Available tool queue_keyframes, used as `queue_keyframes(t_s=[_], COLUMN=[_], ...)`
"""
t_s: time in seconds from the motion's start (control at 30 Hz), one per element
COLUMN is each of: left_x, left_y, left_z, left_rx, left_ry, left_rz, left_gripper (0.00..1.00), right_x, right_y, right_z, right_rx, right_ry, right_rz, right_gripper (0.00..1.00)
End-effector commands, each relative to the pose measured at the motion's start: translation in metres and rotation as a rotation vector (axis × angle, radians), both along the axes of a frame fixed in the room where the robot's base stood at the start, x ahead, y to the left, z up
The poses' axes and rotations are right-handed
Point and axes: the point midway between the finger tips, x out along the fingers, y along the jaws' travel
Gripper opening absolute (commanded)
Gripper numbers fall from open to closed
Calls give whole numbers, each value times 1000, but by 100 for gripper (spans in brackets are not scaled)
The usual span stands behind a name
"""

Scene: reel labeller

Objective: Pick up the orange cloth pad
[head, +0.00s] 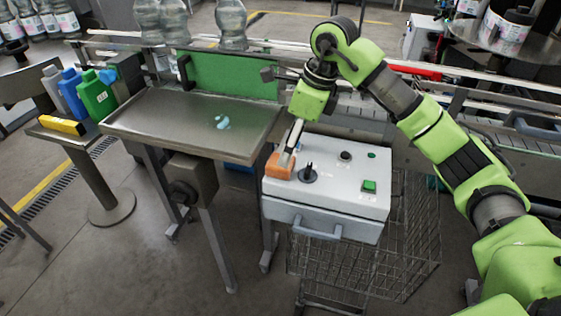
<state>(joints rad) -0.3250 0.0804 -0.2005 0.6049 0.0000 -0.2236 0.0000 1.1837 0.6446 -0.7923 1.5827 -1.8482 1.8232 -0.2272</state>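The orange cloth pad (274,171) is on the top left corner of the light grey control box (325,208). My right gripper (287,158) reaches down from the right arm, its fingertips at the upper right part of the pad. The fingertips overlap the pad in the head view. I cannot tell whether they are closed on it or only over it. My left gripper is not in view.
A wire basket (405,250) is below the box. A metal tray table (170,122) with a light blue spill stands left. Bottles (97,95) stand farther left.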

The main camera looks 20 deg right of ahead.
Motion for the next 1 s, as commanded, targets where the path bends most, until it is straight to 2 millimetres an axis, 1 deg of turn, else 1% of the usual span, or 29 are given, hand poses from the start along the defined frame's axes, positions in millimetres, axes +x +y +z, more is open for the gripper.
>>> queue_keyframes(t_s=[0.07,0.17,0.3,0.37,0.43,0.57,0.7,0.8,0.83,0.87,0.9,0.97,1.0], left_x=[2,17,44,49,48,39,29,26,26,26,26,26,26], left_y=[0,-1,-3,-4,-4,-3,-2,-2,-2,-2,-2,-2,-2], left_z=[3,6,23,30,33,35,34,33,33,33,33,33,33], left_rx=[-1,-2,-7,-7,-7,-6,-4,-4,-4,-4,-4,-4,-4], left_ry=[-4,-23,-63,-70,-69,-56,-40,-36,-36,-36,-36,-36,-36], left_rz=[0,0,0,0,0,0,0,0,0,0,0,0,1], left_gripper=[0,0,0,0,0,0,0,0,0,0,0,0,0], right_x=[1,2,5,8,10,12,13,13,13,13,13,13,13], right_y=[2,3,9,13,15,17,18,18,18,17,17,17,17], right_z=[-6,-11,-24,-32,-43,-56,-60,-59,-59,-59,-59,-59,-59], right_rx=[1,0,0,2,1,1,1,1,1,1,1,1,1], right_ry=[1,2,6,6,5,2,-1,-1,-1,-1,-1,-1,-1], right_rz=[0,1,0,2,0,0,1,1,0,0,0,0,0], right_gripper=[65,65,65,65,65,65,65,65,62,54,44,28,26])
